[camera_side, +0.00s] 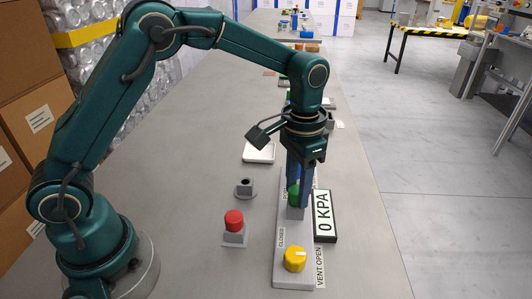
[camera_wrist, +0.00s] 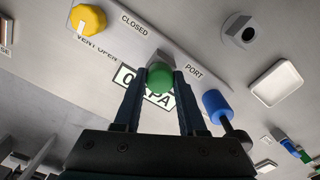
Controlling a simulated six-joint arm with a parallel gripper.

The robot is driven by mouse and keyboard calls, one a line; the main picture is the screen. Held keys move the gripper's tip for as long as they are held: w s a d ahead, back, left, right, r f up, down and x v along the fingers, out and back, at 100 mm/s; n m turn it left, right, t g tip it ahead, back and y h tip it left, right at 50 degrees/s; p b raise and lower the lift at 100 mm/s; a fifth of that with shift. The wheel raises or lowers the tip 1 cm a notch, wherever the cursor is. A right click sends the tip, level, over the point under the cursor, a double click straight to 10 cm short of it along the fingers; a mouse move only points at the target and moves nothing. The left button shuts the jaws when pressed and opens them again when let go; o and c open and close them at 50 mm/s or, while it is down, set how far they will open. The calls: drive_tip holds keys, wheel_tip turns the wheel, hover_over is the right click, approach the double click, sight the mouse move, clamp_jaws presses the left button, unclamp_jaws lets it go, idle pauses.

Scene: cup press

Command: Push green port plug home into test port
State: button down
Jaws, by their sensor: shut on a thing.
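My gripper (camera_side: 297,186) points straight down over the panel, its two blue fingers shut on the green port plug (camera_side: 293,194). In the wrist view, the plug's round green face (camera_wrist: 159,86) shows between the fingertips. The test port, a grey block (camera_side: 296,213) beside the PORT label (camera_wrist: 194,71), is directly below the plug; its top (camera_wrist: 156,58) shows just beyond the plug in the wrist view. The plug is at the port's mouth, but the fingers hide how deep it sits. The gauge display (camera_side: 323,214) beside the port reads 0 KPA.
A yellow knob (camera_side: 295,260) stands between the CLOSED and VENT OPEN labels on the panel. A red button (camera_side: 233,220), a grey socket (camera_side: 245,188) and a white tray (camera_side: 260,152) are to the left. A blue cylinder (camera_wrist: 217,104) is near the gripper in the wrist view.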

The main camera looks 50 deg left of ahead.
sight(297, 189)
drive_tip(key=shift+f, duration=0.15)
drive_tip(key=shift+c, duration=2)
unclamp_jaws()
drive_tip(key=shift+r, duration=2.6)
